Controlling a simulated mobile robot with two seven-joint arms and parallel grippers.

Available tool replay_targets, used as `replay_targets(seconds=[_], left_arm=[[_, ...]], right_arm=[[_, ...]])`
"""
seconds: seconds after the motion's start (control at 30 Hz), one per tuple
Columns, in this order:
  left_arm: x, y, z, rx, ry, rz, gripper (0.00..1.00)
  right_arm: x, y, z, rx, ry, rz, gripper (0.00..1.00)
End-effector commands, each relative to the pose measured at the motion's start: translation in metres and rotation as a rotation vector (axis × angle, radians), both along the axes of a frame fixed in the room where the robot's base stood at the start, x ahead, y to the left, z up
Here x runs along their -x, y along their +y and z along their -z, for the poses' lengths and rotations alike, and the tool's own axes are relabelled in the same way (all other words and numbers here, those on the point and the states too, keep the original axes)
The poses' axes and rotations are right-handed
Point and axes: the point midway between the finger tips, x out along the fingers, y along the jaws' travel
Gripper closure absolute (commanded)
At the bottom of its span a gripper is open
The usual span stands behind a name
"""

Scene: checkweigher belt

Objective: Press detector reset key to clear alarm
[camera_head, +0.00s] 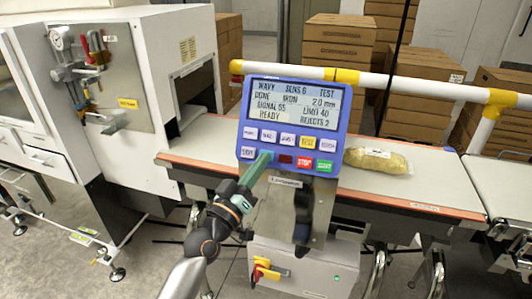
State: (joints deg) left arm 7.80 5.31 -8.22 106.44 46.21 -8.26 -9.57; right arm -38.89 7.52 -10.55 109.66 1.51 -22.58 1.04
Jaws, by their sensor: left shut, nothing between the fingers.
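The lower row has a white key (248,153), a dark red spot (286,159), a red key (304,163) and a green key (325,166). My left gripper (264,157) is shut and empty, its green fingertips over the lower row right of the white key. They hide what is behind; contact cannot be told. My right gripper is out of view.
A conveyor belt (428,193) runs behind the panel, carrying a bag of yellowish goods (374,160). A white and yellow guard rail (420,85) crosses behind. A white machine (165,60) stands left. A grey cabinet (310,262) with a red-yellow switch is below. Cartons (335,50) stack at the back.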

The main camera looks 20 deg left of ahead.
Motion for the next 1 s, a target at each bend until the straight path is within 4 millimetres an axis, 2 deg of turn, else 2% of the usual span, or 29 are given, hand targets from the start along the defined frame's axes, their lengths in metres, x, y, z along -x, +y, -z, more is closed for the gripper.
replay_targets(seconds=[0.47,0.8,1.0], left_arm=[[0.007,0.0,-0.005,0.0,0.0,0.0,1.0],[0.037,0.001,-0.022,0.0,0.001,0.0,1.0],[0.048,0.002,-0.026,0.0,-0.001,0.001,1.0]], right_arm=[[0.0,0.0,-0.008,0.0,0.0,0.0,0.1],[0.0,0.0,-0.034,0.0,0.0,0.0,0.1],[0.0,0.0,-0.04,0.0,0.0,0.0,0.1]])
